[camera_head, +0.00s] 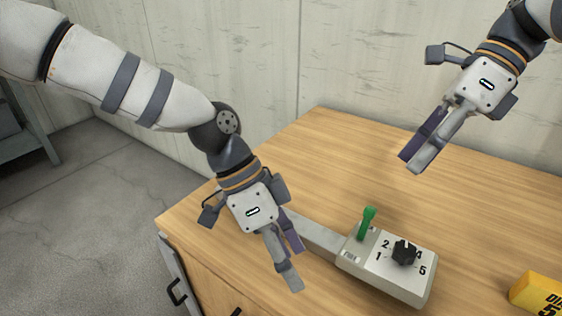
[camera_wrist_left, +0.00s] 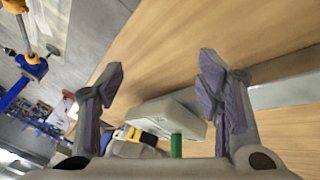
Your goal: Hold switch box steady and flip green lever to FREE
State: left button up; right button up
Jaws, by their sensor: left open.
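A pale switch box (camera_head: 372,264) sits on the wooden table with a black knob (camera_head: 404,252) among printed numbers. The green lever (camera_head: 367,222) stands up from the box's left side, beside a small label too blurred to read surely. My left gripper (camera_head: 291,263) is open and empty, left of the box and apart from it. In the left wrist view, the switch box (camera_wrist_left: 165,109) and green lever (camera_wrist_left: 176,146) show between the spread fingers (camera_wrist_left: 160,78). My right gripper (camera_head: 414,161) hangs above the table behind the box, holding nothing visible; its finger gap is unclear.
A flat grey bar (camera_head: 312,234) reaches from the box's left side towards my left gripper. A yellow block (camera_head: 540,293) lies at the right. The table (camera_head: 330,150) is clear behind the box. A concrete wall (camera_head: 330,60) stands behind. Blue and yellow equipment (camera_wrist_left: 30,62) shows in the left wrist view.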

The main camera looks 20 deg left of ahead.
aim_at(303, 226)
pick_arm(q)
jog(key=a+m+y, duration=0.1)
jog(key=s+a+m+y, duration=0.1)
jog(key=a, duration=0.1)
jog(key=a+m+y, duration=0.1)
jog(key=shift+s+a+f+m+g, duration=0.2)
jog(key=shift+f+m+g, duration=0.1)
jog(key=shift+f+m, duration=0.1)
jog(key=a, duration=0.1)
jog(key=a+r+m+y, duration=0.1)
jog(key=w+a+m, duration=0.1)
jog(key=shift+a+r+y, duration=0.15)
jog(key=shift+a+y, duration=0.05)
jog(key=shift+y, duration=0.1)
jog(key=w+d+r+m+t+h, duration=0.1)
jog(key=w+d+r+m+h, duration=0.2)
jog(key=w+r, duration=0.7)
jog(key=x, duration=0.4)
jog(key=w+x, duration=0.1)
jog(key=x, duration=0.4)
jog(key=w+x, duration=0.1)
jog(key=x, duration=0.3)
jog(key=shift+a+f, duration=0.1)
jog(key=shift+f, duration=0.35)
